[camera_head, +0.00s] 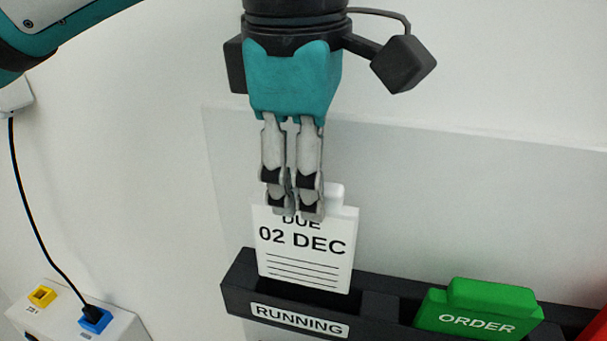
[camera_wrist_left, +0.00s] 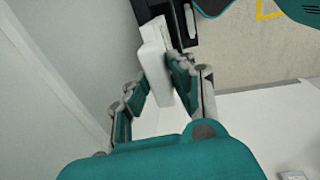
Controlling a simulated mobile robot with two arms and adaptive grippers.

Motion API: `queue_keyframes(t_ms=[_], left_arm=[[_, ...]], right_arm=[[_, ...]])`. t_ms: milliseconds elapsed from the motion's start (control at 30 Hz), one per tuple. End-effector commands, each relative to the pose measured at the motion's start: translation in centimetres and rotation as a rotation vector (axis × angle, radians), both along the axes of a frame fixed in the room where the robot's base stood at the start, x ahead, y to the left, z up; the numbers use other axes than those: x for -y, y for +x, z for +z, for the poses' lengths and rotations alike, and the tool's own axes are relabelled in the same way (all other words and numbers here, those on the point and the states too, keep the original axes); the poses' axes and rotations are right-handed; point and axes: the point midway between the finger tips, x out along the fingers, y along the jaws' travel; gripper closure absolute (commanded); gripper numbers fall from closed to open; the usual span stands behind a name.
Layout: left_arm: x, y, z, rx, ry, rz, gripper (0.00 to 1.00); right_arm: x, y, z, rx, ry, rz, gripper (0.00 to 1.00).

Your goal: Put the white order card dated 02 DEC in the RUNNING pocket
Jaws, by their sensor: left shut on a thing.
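The white order card (camera_head: 305,244) reads "DUE 02 DEC" and hangs upright in the head view. My left gripper (camera_head: 296,212) comes down from above and is shut on the card's top edge. The card's lower edge is at the dark opening of the black pocket labelled RUNNING (camera_head: 299,320); I cannot tell how far it is inside. In the left wrist view the card (camera_wrist_left: 154,72) shows edge-on between the two fingers (camera_wrist_left: 152,88), with the black holder (camera_wrist_left: 181,22) beyond it. My right gripper is not in view.
A green card marked ORDER (camera_head: 478,307) sits in the pocket to the right, with a red thing (camera_head: 597,328) at the right edge. A pale backing panel (camera_head: 450,200) stands behind. A white box (camera_head: 75,318) with a blue plug and black cable is at lower left.

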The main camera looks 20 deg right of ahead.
Motion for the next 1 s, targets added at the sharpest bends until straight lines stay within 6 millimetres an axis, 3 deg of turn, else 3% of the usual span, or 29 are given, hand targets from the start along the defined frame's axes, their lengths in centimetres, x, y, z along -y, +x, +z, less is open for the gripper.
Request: queue_keyframes(t_ms=[267,1000], left_arm=[[0.0,0.0,-0.2,0.0,0.0,0.0,0.96],[0.0,0.0,-3.2,0.001,-0.001,0.0,0.96]], right_arm=[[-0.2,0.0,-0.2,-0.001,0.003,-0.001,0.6],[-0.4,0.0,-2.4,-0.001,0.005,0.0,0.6]])
